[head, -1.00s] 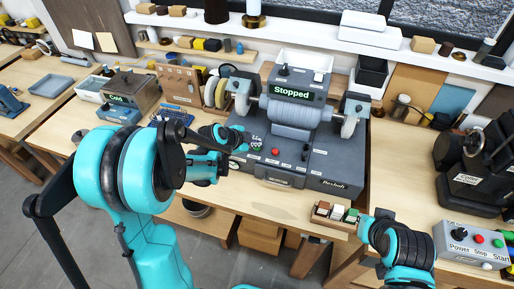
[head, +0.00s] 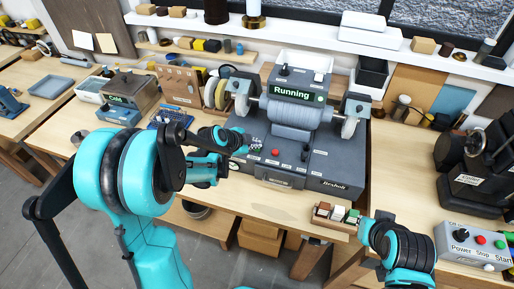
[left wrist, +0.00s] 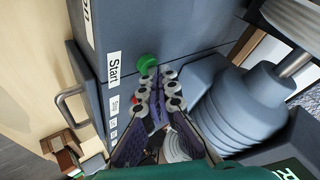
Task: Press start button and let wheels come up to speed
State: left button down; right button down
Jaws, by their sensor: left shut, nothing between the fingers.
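The grey buffing machine (head: 335,165) stands on the bench, its green display (head: 291,94) reading "Running". A pale wheel (head: 242,103) is on its left end and another wheel (head: 348,127) on its right. My left gripper (head: 256,145) is shut and empty at the panel's left side and hides the start button in the head view. In the left wrist view, its fingertips (left wrist: 159,74) are right at the green start button (left wrist: 147,63), beside the "Start" label; contact is unclear.
A small tray of coloured blocks (head: 336,216) lies at the bench's front edge near my right arm. A red button (head: 275,152) sits right of my left gripper. A control box (head: 474,245) with Power, Stop and Start stands at far right. Bare bench lies left of the tray.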

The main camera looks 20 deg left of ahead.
dwell(0.5)
pick_arm(q)
jog(key=shift+r+p, duration=0.6)
jog(key=shift+r, duration=0.25)
jog(key=shift+r+p, duration=1.85)
jog(key=shift+r, duration=0.65)
